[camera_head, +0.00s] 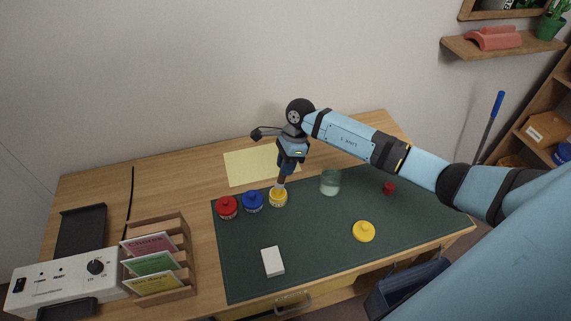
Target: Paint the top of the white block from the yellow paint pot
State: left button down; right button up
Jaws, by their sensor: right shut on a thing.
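The white block (273,262) lies on the dark green mat (310,250), near its front left; its top looks plain white. The yellow paint pot (278,198) stands at the back of the mat, and a yellow lid (364,231) lies apart from it to the right. My right gripper (285,174) points down right above the yellow pot. It is shut on a thin brownish thing, probably a brush, whose lower end reaches the pot's mouth. Whether the tip is inside the paint is too small to tell. My left gripper is not in view.
A blue pot (252,202) and a red pot (227,208) stand left of the yellow one. A glass jar (330,183) and a small red thing (389,188) stand to the right. A wooden card rack (174,236) is left of the mat. The mat's middle is clear.

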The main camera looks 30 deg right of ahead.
jog(key=shift+r+p, duration=1.4)
jog(key=shift+r, duration=1.95)
